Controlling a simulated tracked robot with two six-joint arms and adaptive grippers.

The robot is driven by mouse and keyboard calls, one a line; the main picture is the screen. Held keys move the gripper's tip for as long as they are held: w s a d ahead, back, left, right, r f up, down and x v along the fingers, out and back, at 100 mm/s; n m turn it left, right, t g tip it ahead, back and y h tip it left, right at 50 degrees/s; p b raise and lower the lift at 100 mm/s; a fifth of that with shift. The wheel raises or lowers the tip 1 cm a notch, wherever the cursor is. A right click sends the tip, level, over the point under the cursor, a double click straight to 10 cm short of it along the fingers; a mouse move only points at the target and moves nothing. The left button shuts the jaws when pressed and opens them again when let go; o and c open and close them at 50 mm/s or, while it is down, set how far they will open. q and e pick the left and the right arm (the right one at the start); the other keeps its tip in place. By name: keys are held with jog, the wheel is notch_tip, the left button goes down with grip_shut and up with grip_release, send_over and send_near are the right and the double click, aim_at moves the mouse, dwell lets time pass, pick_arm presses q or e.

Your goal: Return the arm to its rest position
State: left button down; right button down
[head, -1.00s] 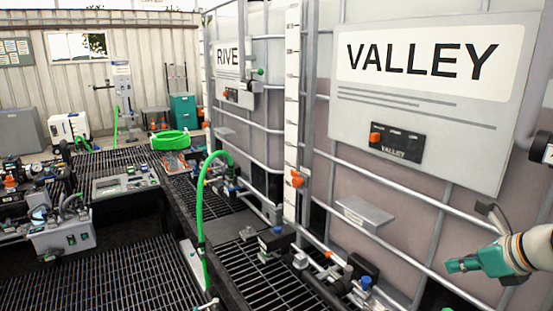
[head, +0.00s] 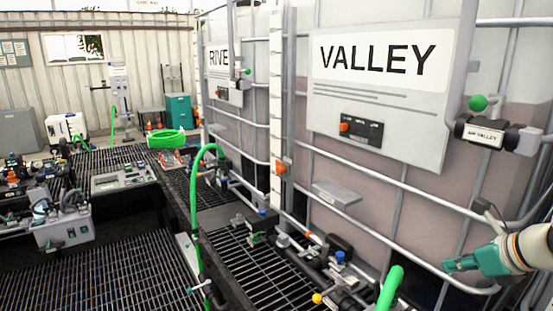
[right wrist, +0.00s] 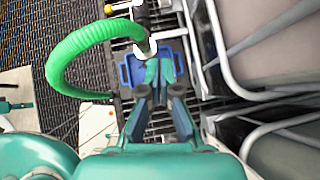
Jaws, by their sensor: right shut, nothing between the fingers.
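My right gripper (head: 452,265) is teal and comes in from the right edge of the head view, in front of the lower part of the VALLEY tote (head: 345,190). Its fingers are shut with nothing between them. In the right wrist view the closed fingertips (right wrist: 160,68) point down the picture's middle, above a blue thing on the grating. My left gripper is not in view.
The caged VALLEY tote has a label (head: 385,75), a small shelf (head: 338,194) and an AIR VALLEY valve (head: 495,133). A green hose (right wrist: 75,60) loops left of my gripper. Valves line the grating (head: 245,262). A RIVE-marked tote (head: 240,120) stands behind.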

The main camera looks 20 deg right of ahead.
jog(key=w+a+f+n+g+y+b, duration=0.3)
jog(key=a+f, duration=0.9)
jog(key=f, duration=0.4)
jog(key=w+a+f+n+g+y+b, duration=0.35)
jog(key=a+f, duration=0.85)
jog(key=f, duration=0.4)
jog(key=s+a+f+n+h+b, duration=0.1)
jog(key=s+a+f+n, duration=0.4)
jog(key=f+n, duration=0.2)
jog(key=s+a+f+n+g+h+b, duration=0.1)
jog(key=s+a+f+n, duration=0.4)
jog(key=f+n, duration=0.3)
jog(key=s+a+f+n+h+b, duration=0.1)
jog(key=s+a+f+n, duration=0.4)
jog(key=n, duration=0.7)
notch_tip(320, 180, down, 2)
jog(key=shift+s+a+f+g, duration=0.2)
jog(key=shift+s+f+g, duration=0.05)
jog(key=shift+s+g, duration=0.1)
